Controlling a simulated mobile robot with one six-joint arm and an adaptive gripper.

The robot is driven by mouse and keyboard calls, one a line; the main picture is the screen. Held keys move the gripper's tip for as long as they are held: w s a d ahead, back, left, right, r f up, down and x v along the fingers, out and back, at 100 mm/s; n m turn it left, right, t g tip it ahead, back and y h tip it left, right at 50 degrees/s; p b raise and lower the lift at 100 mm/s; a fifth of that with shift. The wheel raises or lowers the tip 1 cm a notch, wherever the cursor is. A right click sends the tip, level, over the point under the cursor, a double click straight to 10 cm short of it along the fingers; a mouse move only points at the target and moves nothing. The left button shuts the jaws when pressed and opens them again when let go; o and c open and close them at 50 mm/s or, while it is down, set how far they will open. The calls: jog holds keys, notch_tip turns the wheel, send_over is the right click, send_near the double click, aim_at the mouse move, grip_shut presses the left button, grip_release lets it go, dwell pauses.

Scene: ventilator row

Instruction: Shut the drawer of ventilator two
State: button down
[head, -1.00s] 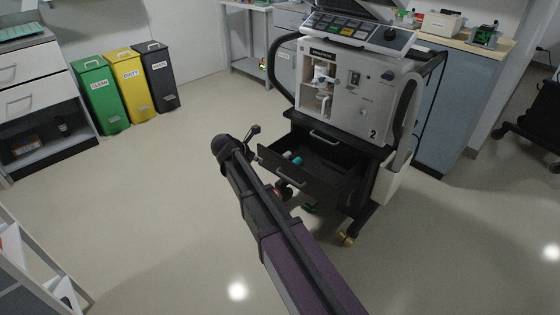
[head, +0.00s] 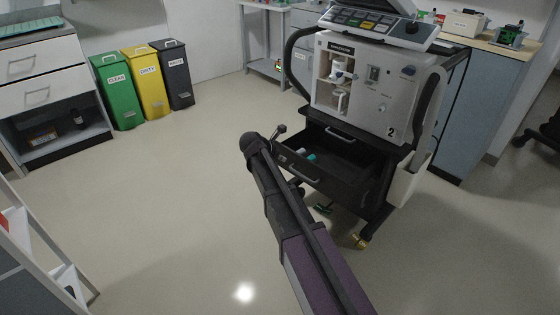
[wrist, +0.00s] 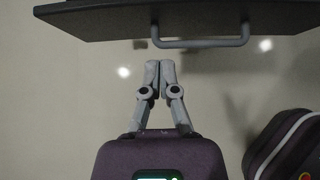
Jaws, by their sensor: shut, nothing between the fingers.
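Ventilator two (head: 391,105) is a grey cart with a "2" on its front, right of centre in the head view. Its black lower drawer (head: 345,158) is pulled out, with teal and pale items inside. The drawer's bar handle (head: 303,175) also shows in the wrist view (wrist: 200,43), below the dark drawer front (wrist: 100,22). My gripper (wrist: 160,65) is shut and empty, with its fingertips pointing at the drawer front near the handle's left end. A small gap seems to show between them. In the head view my arm mostly hides the gripper.
Green (head: 118,95), yellow (head: 148,85) and black (head: 175,75) bins stand at the back left. A blue-grey cabinet (head: 440,120) stands beside the ventilator on the right. A white shelf rack (head: 40,245) is at lower left. The floor (head: 170,190) between is clear.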

aim_at(296, 157)
jog(key=w+d+f, duration=0.1)
jog(key=w+d+b, duration=0.1)
jog(key=d, duration=0.1)
jog(key=shift+w+d+f, duration=0.15)
jog(key=shift+w+f, duration=0.25)
jog(key=shift+w+d, duration=0.45)
jog(key=shift+d, duration=0.15)
